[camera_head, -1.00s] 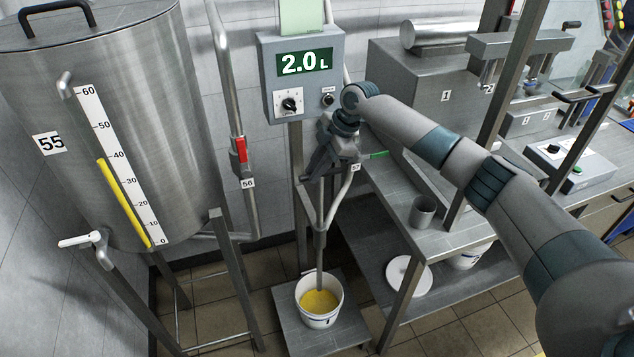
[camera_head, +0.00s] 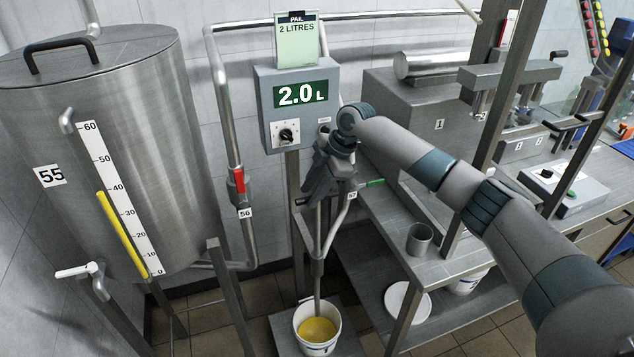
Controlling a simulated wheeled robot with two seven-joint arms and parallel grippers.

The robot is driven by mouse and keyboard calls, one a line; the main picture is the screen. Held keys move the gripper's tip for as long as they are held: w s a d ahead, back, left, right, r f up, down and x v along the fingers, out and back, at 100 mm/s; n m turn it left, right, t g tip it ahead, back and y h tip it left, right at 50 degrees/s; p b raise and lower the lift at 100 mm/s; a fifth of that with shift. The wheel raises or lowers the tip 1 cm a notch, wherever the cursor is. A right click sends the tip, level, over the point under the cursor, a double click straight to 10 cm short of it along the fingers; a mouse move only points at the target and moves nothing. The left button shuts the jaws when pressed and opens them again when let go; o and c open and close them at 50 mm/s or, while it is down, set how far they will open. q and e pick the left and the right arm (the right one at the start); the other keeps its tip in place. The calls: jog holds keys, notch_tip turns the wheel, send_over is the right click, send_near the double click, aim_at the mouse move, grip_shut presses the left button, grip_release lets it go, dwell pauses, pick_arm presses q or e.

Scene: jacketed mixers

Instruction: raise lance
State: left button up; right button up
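The lance (camera_head: 317,275) is a grey metal tube hanging nearly upright below the control box, with its lower end inside a white pail (camera_head: 318,347). The pail holds yellow liquid (camera_head: 317,329). My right gripper (camera_head: 318,192) is at the upper part of the lance, below the control box, pointing down. Its fingertips are dark and overlap the lance, so I cannot tell whether they are closed on it. My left gripper is not in view.
The control box (camera_head: 264,105) reads 2.0 L, under a card (camera_head: 297,42) reading "PAIL 2 LITRES". Tank 55 (camera_head: 150,75) stands left. A red-handled valve (camera_head: 238,181) is on the pipe. A steel bench with a cup (camera_head: 419,240) stands right.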

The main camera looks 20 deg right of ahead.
jog(key=shift+d, duration=0.1)
jog(key=shift+d+r, duration=0.1)
jog(key=shift+r, duration=0.15)
jog(key=b+v, duration=0.5)
jog(key=v, duration=1.2)
jog(key=shift+s+f, duration=0.1)
